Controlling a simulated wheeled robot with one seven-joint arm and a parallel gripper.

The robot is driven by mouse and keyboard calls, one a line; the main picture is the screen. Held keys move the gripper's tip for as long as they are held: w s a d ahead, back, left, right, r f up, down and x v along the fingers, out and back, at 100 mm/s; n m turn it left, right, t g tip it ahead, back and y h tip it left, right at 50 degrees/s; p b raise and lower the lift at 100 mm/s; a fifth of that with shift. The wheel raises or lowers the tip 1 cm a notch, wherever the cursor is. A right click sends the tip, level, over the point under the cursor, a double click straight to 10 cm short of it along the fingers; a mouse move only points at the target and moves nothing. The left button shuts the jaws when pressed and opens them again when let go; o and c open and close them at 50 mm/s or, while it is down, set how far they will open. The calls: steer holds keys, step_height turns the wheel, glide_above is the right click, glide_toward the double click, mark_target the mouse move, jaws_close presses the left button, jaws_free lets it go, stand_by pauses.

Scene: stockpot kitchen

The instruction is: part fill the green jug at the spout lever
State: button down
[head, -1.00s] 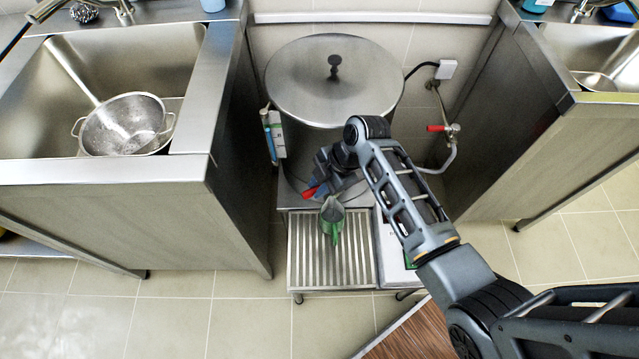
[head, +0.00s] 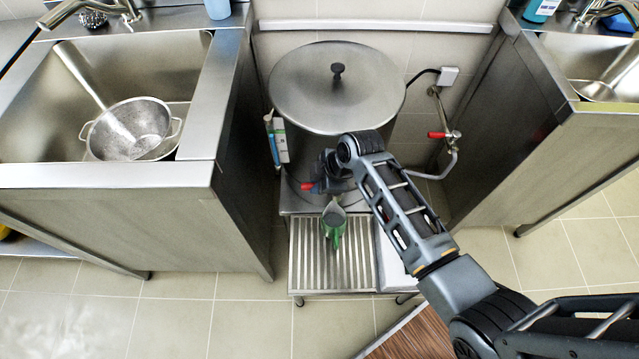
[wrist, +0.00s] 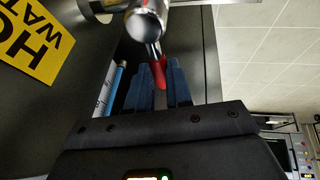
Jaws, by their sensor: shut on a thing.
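The green jug (head: 335,228) stands on the slatted drip stand in front of the big steel stockpot (head: 334,110). Its open top shows grey inside; I cannot tell the water level. My gripper (head: 322,172) is above and just behind the jug, at the pot's front. In the wrist view, the blue fingers of my gripper (wrist: 164,84) are shut on the red spout lever (wrist: 160,72), under the metal tap body (wrist: 146,24). The spout outlet is hidden in the head view.
A sink counter with a colander (head: 130,130) stands left and another counter (head: 545,130) right, leaving a narrow bay. A wall valve with a red handle (head: 437,135) is right of the pot. A yellow sign (wrist: 35,38) is beside the tap. The stand's front slats (head: 335,275) are clear.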

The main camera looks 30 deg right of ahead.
stand_by(0.3)
steer(key=c, duration=1)
jaws_free()
steer(key=shift+c, duration=0.2)
steer(key=shift+r, duration=0.1)
steer(key=v, duration=0.7)
steer(key=shift+s+r, duration=0.15)
steer(key=shift+r, duration=0.1)
steer(key=shift+d, duration=0.15)
